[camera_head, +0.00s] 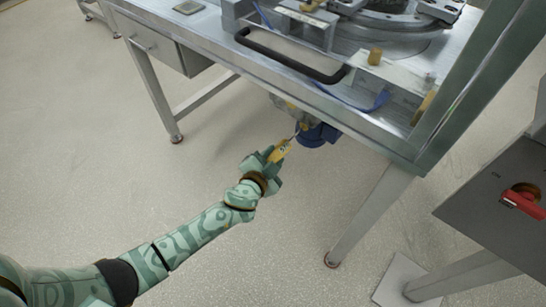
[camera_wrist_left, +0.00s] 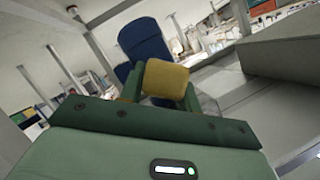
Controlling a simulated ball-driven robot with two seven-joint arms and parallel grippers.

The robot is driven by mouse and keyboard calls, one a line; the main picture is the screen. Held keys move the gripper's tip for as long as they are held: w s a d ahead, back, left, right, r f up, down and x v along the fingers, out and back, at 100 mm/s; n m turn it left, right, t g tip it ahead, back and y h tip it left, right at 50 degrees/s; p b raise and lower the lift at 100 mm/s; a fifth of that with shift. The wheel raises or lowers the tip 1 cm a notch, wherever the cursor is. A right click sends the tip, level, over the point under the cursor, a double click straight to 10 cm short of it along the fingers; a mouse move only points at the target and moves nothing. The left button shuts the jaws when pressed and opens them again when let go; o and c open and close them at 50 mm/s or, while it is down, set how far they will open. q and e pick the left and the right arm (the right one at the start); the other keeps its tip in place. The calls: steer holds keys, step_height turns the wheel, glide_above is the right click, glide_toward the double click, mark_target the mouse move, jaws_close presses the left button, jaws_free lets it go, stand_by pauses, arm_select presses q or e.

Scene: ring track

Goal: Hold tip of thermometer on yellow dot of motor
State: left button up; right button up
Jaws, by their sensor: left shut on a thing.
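My left gripper (camera_head: 277,156) is shut on the yellow thermometer (camera_head: 283,149), below the table's front edge in the head view. The thermometer's thin probe points up and right toward the blue motor (camera_head: 318,135), which hangs under the table. The probe's end is close to the motor's left side; I cannot tell whether it touches. In the left wrist view the thermometer (camera_wrist_left: 166,80) shows as a yellow block between the fingers, with the dark blue motor (camera_wrist_left: 146,40) behind it. I cannot clearly make out the yellow dot. My right gripper is not in view.
The metal table (camera_head: 205,36) with a black handle (camera_head: 290,62) overhangs the motor. A table leg (camera_head: 365,215) stands to the right of the motor. A grey box with a red switch (camera_head: 522,203) is at far right. The floor left of the arm is clear.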

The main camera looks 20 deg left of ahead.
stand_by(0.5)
arm_select(q)
steer(key=shift+s+a, duration=0.1)
steer(key=shift+s, duration=0.2)
steer(key=s+a+b, duration=0.1)
steer(key=s+a, duration=0.4)
steer(key=s, duration=0.9)
steer(key=shift+s+a, duration=0.15)
steer(key=shift+s, duration=0.05)
